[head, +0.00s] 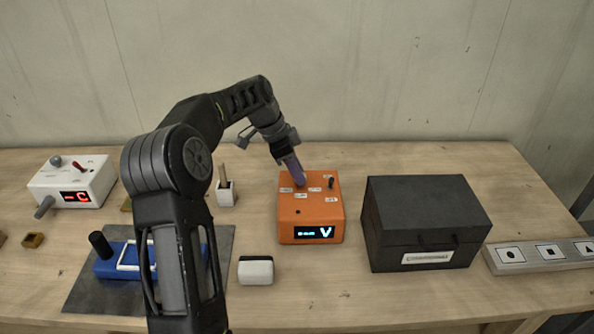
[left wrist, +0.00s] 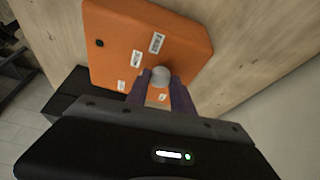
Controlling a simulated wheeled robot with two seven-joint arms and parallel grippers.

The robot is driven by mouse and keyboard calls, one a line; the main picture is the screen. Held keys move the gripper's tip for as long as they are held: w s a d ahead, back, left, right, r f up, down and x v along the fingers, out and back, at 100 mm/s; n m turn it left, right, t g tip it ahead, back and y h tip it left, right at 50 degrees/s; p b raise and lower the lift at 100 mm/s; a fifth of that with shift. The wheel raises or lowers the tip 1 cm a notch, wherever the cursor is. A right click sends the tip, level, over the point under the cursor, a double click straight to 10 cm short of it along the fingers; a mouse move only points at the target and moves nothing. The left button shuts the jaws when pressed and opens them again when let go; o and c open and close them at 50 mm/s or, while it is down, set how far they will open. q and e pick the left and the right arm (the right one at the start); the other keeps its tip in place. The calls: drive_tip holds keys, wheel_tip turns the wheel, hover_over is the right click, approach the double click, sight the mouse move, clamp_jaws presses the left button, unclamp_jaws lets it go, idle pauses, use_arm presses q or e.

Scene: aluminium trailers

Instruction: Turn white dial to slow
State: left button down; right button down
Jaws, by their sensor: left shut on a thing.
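An orange box (head: 310,212) stands on the table in the middle of the head view. My left gripper (head: 297,178) reaches down to the box top from behind. In the left wrist view its purple fingers (left wrist: 161,88) are shut on a pale round knob, the white dial (left wrist: 160,75), on the orange face (left wrist: 115,32). The dial is hidden by the fingers in the head view. My right gripper is not in view.
A small dark knob (head: 331,182) is also on the box top. A black lidded case (head: 425,222) stands close on the right. A white box (head: 73,182) with a red display is at far left. A white-and-black block (head: 256,269) lies in front.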

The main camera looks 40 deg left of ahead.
use_arm(q)
drive_tip(key=c, duration=1.1)
unclamp_jaws()
drive_tip(key=b+v, duration=0.1)
drive_tip(key=v, duration=0.6)
drive_tip(key=shift+r, duration=0.35)
drive_tip(key=shift+s+a, duration=0.1)
drive_tip(key=shift+a, duration=0.05)
